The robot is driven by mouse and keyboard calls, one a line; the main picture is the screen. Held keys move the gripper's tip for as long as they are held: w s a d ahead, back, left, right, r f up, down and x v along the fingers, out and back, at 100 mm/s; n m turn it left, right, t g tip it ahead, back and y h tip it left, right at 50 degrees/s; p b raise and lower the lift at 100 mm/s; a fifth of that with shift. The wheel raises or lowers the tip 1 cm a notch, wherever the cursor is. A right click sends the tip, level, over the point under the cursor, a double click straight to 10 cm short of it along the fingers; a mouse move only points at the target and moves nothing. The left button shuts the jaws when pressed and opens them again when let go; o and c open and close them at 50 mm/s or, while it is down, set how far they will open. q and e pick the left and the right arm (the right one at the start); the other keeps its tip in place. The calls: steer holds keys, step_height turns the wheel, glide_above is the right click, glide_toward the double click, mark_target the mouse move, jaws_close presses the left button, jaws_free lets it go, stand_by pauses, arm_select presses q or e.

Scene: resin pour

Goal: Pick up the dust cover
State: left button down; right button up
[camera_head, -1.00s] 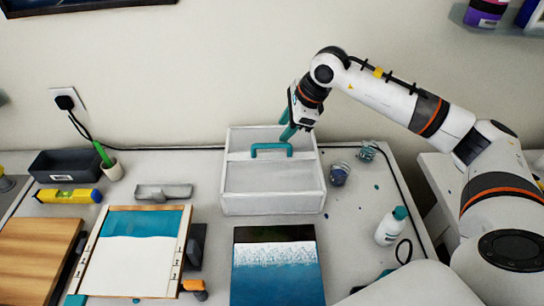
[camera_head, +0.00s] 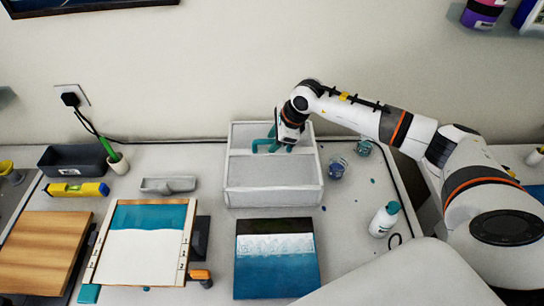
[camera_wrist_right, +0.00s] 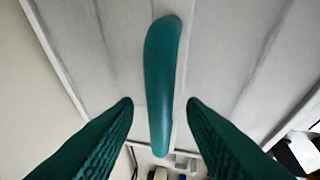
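The dust cover (camera_head: 273,186) is a whitish, box-shaped cover with a teal handle on its top. It stands at the back middle of the table in the head view. My right gripper (camera_head: 279,140) is at the handle from above. In the right wrist view the teal handle (camera_wrist_right: 161,85) runs between the two open teal fingers (camera_wrist_right: 160,108), with a gap on each side. The cover's pale top (camera_wrist_right: 225,60) fills much of that view. The fingers partly hide the handle in the head view. My left gripper is not in view.
A seascape panel (camera_head: 276,265) lies in front of the cover. A framed board (camera_head: 140,240) and a wooden board (camera_head: 40,245) lie to the left. A grey tray (camera_head: 168,185), two small cups (camera_head: 337,168) and a white bottle (camera_head: 384,220) are nearby. The wall stands behind.

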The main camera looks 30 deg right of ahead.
jaws_close()
steer(key=shift+r, duration=0.15)
steer(key=shift+r+b, duration=0.3)
steer(key=shift+r, duration=0.1)
step_height(320, 180, up, 8)
steer(key=b, duration=0.3)
steer(key=shift+r+b, duration=0.15)
steer(key=shift+b, duration=0.25)
steer(key=shift+r, duration=0.4)
